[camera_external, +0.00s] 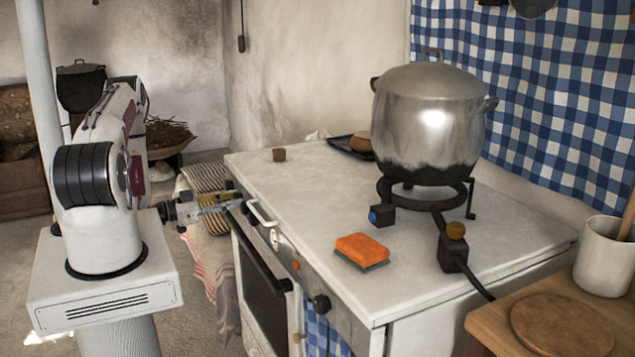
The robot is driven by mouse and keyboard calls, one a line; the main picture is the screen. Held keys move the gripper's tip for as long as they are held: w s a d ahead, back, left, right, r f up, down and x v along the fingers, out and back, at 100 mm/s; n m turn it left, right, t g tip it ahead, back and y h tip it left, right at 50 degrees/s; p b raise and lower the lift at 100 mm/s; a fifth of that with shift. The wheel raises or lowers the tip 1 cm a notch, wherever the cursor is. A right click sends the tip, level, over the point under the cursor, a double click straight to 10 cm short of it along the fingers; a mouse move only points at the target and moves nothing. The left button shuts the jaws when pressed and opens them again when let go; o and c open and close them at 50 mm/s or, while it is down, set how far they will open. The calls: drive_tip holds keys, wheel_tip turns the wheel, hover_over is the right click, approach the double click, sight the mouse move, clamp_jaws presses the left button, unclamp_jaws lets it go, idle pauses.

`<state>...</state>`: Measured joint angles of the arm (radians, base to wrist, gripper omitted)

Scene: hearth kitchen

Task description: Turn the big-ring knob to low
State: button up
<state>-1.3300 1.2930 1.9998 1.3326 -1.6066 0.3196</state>
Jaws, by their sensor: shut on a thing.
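My gripper (226,202) is at the left end of the stove's front edge, beside the white rail (262,216). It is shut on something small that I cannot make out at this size. A black-framed gas burner (430,193) stands on the stove top. My gripper is far left of both and touches neither. I cannot tell which knob belongs to the big ring, nor read their settings.
A large metal pot (430,115) stands on the burner. An orange sponge (362,248) lies on the white stove (325,205) in front of it. A black dial (321,303) sits on the front panel. A wooden board (560,322) and a white crock (602,262) are at right.

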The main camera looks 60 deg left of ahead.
drive_tip(key=n, duration=1)
drive_tip(key=shift+n, duration=0.3)
drive_tip(key=n, duration=1)
idle(0.4)
drive_tip(key=o, duration=1.1)
drive_tip(key=shift+s, duration=0.15)
